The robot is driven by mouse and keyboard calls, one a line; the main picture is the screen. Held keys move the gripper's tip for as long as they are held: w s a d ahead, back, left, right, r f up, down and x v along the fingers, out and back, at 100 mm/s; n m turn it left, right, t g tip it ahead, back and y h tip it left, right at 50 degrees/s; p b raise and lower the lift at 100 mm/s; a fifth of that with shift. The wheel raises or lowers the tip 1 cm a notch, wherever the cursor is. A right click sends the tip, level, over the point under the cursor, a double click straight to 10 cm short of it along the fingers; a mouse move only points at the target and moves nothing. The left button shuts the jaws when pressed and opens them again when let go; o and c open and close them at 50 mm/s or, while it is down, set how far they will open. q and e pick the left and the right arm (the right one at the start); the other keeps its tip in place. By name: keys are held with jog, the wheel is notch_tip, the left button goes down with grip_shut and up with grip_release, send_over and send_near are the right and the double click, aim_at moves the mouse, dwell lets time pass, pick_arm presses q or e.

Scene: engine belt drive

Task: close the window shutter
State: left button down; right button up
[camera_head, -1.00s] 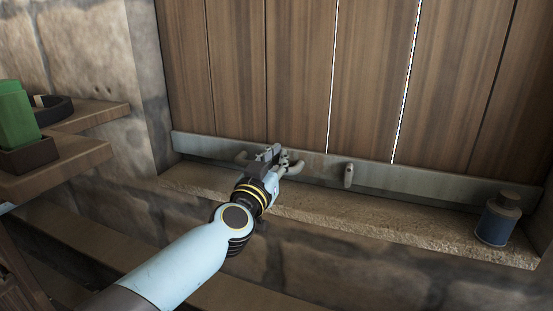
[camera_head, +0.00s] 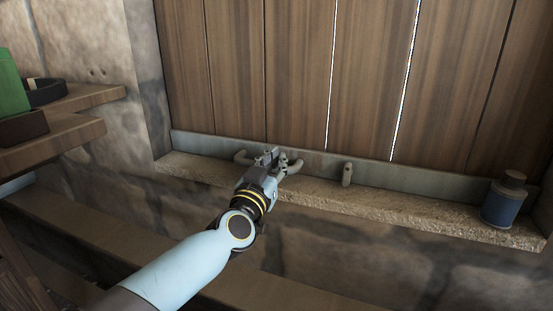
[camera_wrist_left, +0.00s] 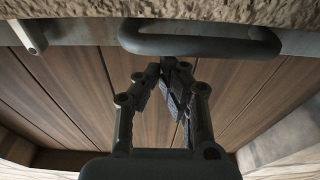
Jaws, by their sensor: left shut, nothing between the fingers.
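The window shutter (camera_head: 300,75) is a panel of brown vertical planks with a grey metal strip (camera_head: 400,180) along its bottom. It spans the window opening down to the stone sill, with thin slits of light between some planks. A grey bar handle (camera_head: 240,157) sits on the strip; it also shows in the left wrist view (camera_wrist_left: 195,47). A small grey peg (camera_head: 347,174) stands right of it. My left gripper (camera_head: 272,153) is in front of the handle, partly hiding it. Its fingers (camera_wrist_left: 170,75) are together and empty; contact with the handle cannot be told. My right gripper is not in view.
A blue canister (camera_head: 503,203) stands on the right end of the stone sill (camera_head: 400,210). At the left, wooden shelves (camera_head: 60,140) hold a green object (camera_head: 8,85) and a dark ring-shaped item (camera_head: 45,92). The sill between peg and canister is clear.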

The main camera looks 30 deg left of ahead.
pick_arm(q)
jog(key=shift+s+f, duration=0.1)
jog(key=shift+f, duration=0.15)
notch_tip(320, 180, up, 4)
jog(key=p, duration=0.4)
jog(key=v, duration=0.9)
jog(key=shift+p, duration=0.3)
jog(key=shift+r, duration=0.15)
